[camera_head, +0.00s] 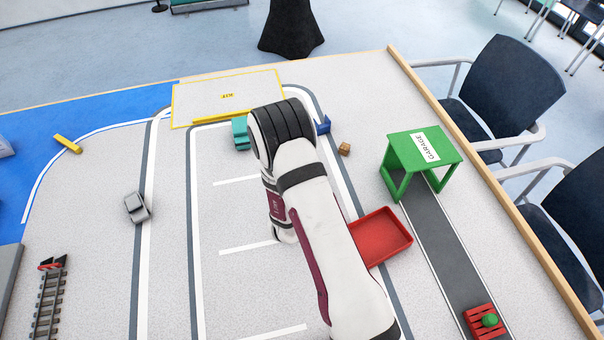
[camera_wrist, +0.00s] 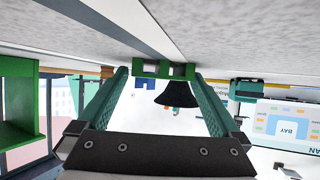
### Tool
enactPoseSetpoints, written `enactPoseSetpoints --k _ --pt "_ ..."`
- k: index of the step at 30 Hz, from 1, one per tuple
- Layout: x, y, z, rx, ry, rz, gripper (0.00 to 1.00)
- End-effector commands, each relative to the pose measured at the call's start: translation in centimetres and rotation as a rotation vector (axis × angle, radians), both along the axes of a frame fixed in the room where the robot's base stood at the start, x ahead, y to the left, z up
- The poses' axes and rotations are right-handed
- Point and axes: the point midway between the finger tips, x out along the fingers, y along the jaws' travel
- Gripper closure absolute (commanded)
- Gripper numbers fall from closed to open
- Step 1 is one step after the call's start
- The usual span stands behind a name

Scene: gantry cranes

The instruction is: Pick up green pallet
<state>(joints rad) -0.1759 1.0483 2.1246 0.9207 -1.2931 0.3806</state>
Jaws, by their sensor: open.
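A green pallet (camera_wrist: 147,70) shows in the wrist view, which looks upside down, with the grey table top above. The pallet rests against the table surface, between the tips of my gripper (camera_wrist: 159,76). The two teal fingers are apart, one on either side of it. I cannot tell how far beyond the tips it lies or whether they touch it. In the head view my own arm hides both the pallet and the gripper.
The green garage (camera_head: 421,148) stands right of my arm, with a red tray (camera_head: 383,237) nearer. A small brown box (camera_head: 344,149), a blue object (camera_head: 323,125) and a teal object (camera_head: 240,134) lie beyond my arm. A red pallet (camera_head: 472,323) with a green piece is front right.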

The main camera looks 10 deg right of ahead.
Motion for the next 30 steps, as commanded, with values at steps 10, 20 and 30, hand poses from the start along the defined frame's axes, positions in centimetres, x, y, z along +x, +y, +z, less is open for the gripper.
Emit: enactPoseSetpoints --k 10,20,30 --pt "0.0 0.0 0.0 0.001 0.001 0.001 0.32" --pt "0.0 0.0 0.0 0.001 0.001 0.001 0.74" --pt "0.1 0.0 2.1 0.000 -0.002 0.000 0.74"
